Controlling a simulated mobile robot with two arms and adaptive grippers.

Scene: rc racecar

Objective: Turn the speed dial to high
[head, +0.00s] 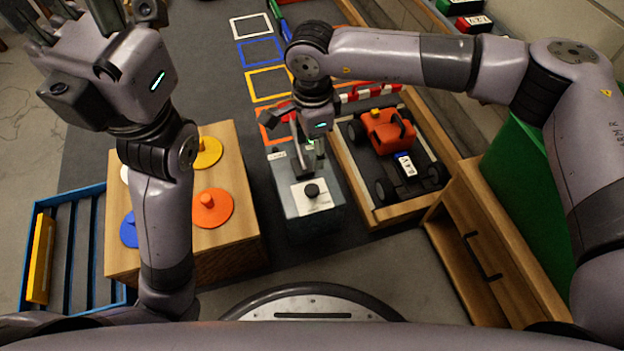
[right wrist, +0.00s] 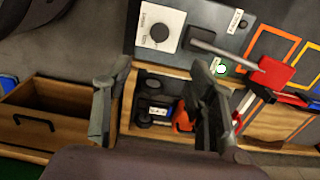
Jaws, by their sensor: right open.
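The speed dial is a black round knob (head: 312,191) on a white plate (head: 322,203), on top of a grey control box (head: 318,222). In the right wrist view the knob (right wrist: 159,33) and its plate (right wrist: 172,18) are at the top; the printed settings are too small to read. My right gripper (head: 308,155) is over the far part of the box, beyond the knob. Its fingers (right wrist: 158,105) are apart with nothing between them, and it does not touch the knob. My left gripper (head: 70,22) is raised at the upper left, its fingers partly cut off.
A grey lever (right wrist: 215,48) with a red end piece lies beside the dial. An orange racecar (head: 387,132) sits in a wooden tray (head: 400,213) right of the box. A wooden table (head: 235,150) with coloured discs stands left. Coloured floor squares (head: 262,52) lie beyond.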

